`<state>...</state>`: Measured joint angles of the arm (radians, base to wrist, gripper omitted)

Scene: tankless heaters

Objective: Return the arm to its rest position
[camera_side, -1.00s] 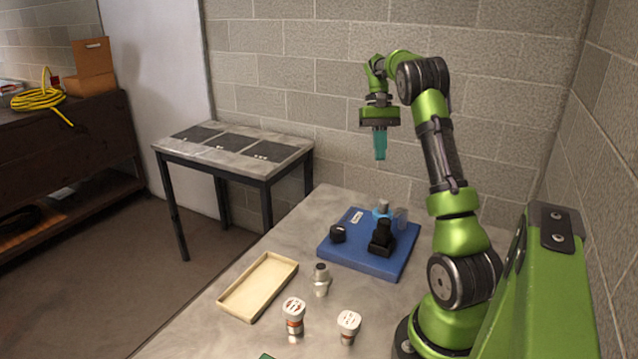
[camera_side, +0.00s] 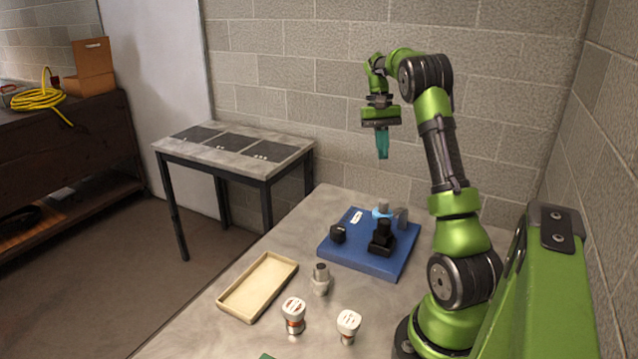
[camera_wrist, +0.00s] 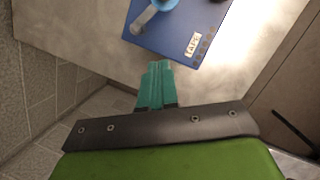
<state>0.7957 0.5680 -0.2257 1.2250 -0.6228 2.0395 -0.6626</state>
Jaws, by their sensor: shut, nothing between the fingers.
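My green arm stands at the right of the side view, bent over at the top, with its hand pointing down. My gripper (camera_side: 383,157) has teal fingers that are together and hold nothing. It hangs in the air well above the blue board (camera_side: 341,257), in front of the block wall. In the wrist view the teal fingers (camera_wrist: 157,66) are side by side, with a corner of the blue board (camera_wrist: 165,45) beyond them.
The blue board carries black fittings (camera_side: 381,237) and a light blue ring part (camera_side: 383,212). An empty tray (camera_side: 281,277), a metal fitting (camera_side: 320,279) and two white-capped parts (camera_side: 293,311) (camera_side: 348,323) stand on the table. A side table (camera_side: 232,142) is behind; space around my gripper is clear.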

